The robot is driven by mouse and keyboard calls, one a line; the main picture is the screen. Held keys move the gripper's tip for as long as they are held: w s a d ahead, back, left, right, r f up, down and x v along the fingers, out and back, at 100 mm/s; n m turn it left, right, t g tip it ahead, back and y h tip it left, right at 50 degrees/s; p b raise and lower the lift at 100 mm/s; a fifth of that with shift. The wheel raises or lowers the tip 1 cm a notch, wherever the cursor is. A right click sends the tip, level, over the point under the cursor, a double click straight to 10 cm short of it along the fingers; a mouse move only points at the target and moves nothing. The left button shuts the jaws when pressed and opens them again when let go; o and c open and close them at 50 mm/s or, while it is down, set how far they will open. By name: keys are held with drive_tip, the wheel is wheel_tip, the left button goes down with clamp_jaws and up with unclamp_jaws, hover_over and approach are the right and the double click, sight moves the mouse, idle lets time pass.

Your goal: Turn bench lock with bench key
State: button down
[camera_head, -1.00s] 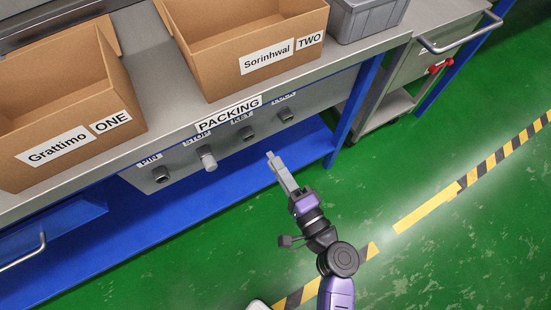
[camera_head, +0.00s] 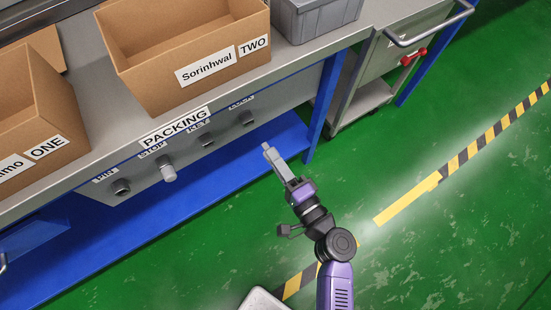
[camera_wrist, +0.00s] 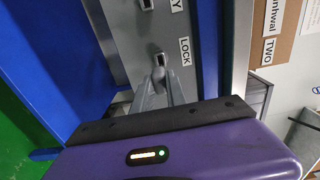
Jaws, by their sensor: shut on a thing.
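The bench lock (camera_head: 247,118) is a dark round fitting at the right end of the grey panel under the bench. In the wrist view the lock (camera_wrist: 160,57) shows a dark slot next to its LOCK label. My gripper (camera_head: 271,155) is in front of the panel, to the lower right of the lock in the head view. It is shut on a small grey piece, seemingly the bench key (camera_wrist: 158,74), whose tip points toward the lock. The key looks apart from the lock, with a small gap. Most of the key is hidden between the fingers.
The panel (camera_head: 190,172) also carries fittings labelled PIN, STOP and KEY. Cardboard boxes (camera_head: 190,90) and a grey bin (camera_head: 318,20) stand on the bench above. A blue bench leg (camera_head: 318,110) is right of the panel. Green floor is open to the right.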

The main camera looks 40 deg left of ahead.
sight(263, 144)
drive_tip(key=shift+b+x, duration=1.1)
drive_tip(key=shift+x, duration=1.8)
drive_tip(key=shift+b, duration=0.7)
drive_tip(key=shift+b+x, duration=0.8)
drive_tip(key=shift+x, duration=0.85)
drive_tip(key=c, duration=1.3)
unclamp_jaws()
drive_tip(key=shift+o, duration=0.2)
drive_tip(key=shift+d, duration=0.1)
drive_tip(key=shift+v, duration=3.85)
